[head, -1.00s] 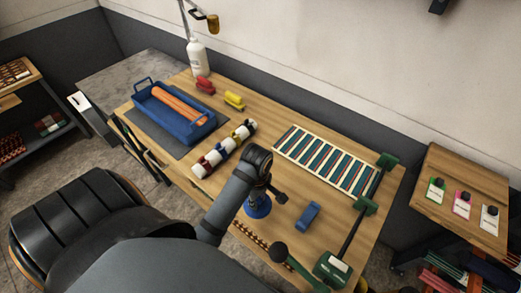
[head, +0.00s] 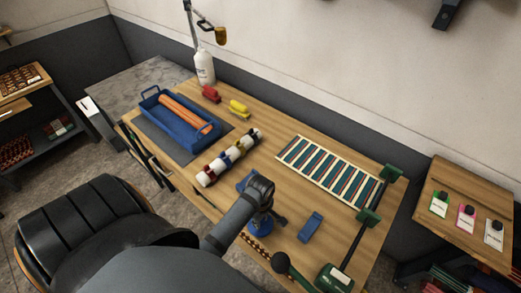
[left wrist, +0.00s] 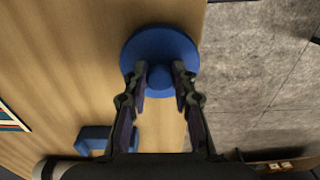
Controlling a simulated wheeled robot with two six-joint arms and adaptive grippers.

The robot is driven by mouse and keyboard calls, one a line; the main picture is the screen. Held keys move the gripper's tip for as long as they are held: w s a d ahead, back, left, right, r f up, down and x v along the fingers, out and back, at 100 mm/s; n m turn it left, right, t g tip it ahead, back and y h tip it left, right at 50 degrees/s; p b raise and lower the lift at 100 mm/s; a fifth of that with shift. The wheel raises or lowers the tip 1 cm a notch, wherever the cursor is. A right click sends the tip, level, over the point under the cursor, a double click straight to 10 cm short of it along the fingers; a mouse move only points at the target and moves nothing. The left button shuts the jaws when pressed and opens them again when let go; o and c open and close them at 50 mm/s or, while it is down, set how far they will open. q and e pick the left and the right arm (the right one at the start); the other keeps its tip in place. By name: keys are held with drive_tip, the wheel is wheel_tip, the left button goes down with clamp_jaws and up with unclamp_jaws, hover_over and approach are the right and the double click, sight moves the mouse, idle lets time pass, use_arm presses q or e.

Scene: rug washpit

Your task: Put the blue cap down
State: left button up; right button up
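The blue cap is a round disc with a small knob, seen from above in the left wrist view (left wrist: 160,40). My left gripper (left wrist: 161,72) has its two fingers on either side of the knob, and they appear closed on it. In the head view the gripper (head: 263,215) points down over the near part of the wooden table, with the cap (head: 260,229) below its fingers. I cannot tell whether the cap touches the table. Another blue piece (head: 244,181) is partly hidden behind my left arm. My right gripper is not in view.
A blue block (head: 311,227) lies right of the cap. A white roll with coloured bands (head: 229,157) and a blue tray (head: 165,127) are farther left. A green-ended tool (head: 335,278) is at the right. The table's near edge is close.

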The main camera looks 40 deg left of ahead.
use_arm(q)
drive_tip(key=o, duration=0.4)
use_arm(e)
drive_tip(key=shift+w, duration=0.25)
use_arm(q)
wheel_tip(320, 180, up, 9)
drive_tip(key=shift+w+r+b, duration=0.1)
drive_tip(key=shift+r+b, duration=0.1)
drive_tip(key=shift+b, duration=0.3)
wheel_tip(320, 180, up, 3)
drive_tip(key=shift+f+p, duration=0.1)
drive_tip(key=shift+p, duration=0.5)
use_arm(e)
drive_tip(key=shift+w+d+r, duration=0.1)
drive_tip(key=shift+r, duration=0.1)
